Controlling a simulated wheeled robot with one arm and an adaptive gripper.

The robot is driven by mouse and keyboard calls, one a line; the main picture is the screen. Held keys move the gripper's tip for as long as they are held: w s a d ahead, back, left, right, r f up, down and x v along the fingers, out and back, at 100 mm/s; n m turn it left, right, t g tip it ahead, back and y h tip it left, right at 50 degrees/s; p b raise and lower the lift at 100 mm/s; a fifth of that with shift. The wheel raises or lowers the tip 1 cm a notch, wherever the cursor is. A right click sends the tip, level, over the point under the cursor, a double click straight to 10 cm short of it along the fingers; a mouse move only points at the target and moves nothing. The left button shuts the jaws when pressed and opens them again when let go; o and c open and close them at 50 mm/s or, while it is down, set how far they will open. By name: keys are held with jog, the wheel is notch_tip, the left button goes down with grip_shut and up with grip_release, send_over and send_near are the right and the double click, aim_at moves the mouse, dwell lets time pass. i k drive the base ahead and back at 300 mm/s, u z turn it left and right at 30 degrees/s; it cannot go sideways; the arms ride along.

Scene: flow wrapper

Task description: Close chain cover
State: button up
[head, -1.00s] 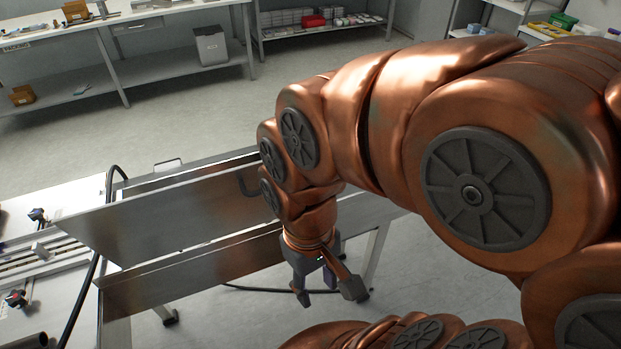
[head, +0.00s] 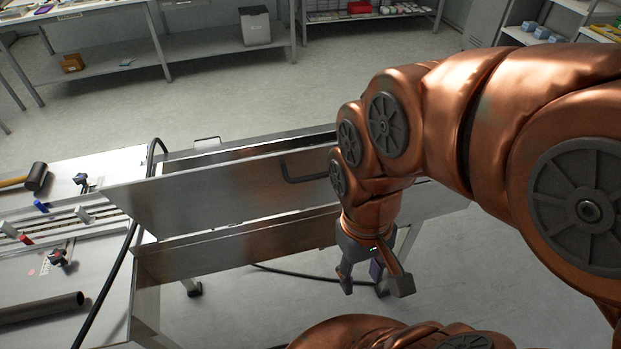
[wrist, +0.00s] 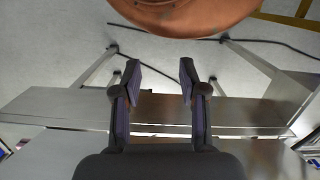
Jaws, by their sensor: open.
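The chain cover (head: 225,199) is a long flat metal panel, standing raised and tilted open along the metal trough (head: 190,262). A dark bar handle (head: 290,172) sits on its face near the right end, partly hidden by my arm. My gripper (head: 375,287) points down, open and empty, in front of the trough and to the right of the handle, touching nothing that I can see. In the wrist view my gripper's fingers (wrist: 160,72) are apart with nothing between them, and metal panels (wrist: 240,112) stretch across behind them.
At the left, a work table (head: 100,245) holds a hammer (head: 35,178), a dark tube (head: 40,307) and clamps. A black hose (head: 120,255) runs along its edge. A cable (head: 300,277) lies on the floor. Open floor (head: 270,95) lies behind the trough.

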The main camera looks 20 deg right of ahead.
aim_at(166, 207)
jog(key=z, duration=1.15)
jog(key=k, duration=1.35)
jog(key=u, duration=1.1)
